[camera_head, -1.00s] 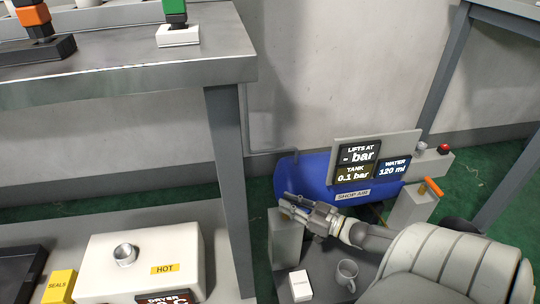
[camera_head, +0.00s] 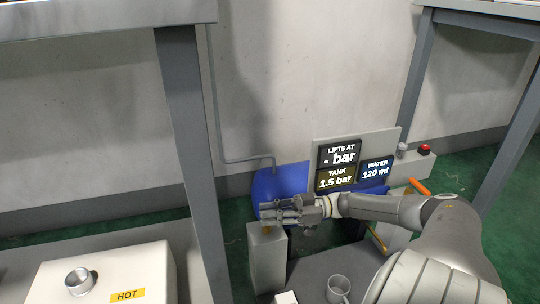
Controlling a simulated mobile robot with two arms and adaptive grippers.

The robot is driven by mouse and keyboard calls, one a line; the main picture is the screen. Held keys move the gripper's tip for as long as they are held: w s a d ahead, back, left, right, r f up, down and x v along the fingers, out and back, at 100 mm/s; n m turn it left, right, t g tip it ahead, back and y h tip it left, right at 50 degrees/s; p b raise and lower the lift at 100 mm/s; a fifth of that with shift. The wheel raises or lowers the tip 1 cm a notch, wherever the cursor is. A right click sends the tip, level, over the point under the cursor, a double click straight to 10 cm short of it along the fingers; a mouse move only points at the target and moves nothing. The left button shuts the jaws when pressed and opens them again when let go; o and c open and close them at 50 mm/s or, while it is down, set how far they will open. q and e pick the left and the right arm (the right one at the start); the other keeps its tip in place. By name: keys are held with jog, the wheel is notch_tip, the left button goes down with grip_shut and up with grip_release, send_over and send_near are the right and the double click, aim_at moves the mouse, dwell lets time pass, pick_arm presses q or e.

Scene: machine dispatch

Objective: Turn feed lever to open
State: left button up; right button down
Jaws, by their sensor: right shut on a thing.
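My right gripper (camera_head: 279,213) reaches in from the right, above the grey post (camera_head: 267,258) in front of the blue tank (camera_head: 294,182). Its fingers are shut on the feed lever at the top of this post. The lever is almost wholly hidden by the fingers, with only a small yellowish bit showing below them, so its angle cannot be told. The display panel (camera_head: 338,168) behind reads "Lifts at - bar", "Tank 1.5 bar" and "Water 120 ml". My left gripper is not in view.
An orange handle (camera_head: 420,186) sits on another grey block at the right, below a red button (camera_head: 424,149). A mug (camera_head: 338,289) stands near the bottom edge. A white box marked HOT (camera_head: 103,273) is at lower left. Grey table legs (camera_head: 190,150) flank the tank.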

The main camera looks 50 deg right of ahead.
dwell(0.5)
jog(key=c, duration=1.4)
grip_release()
jog(key=v, duration=1.2)
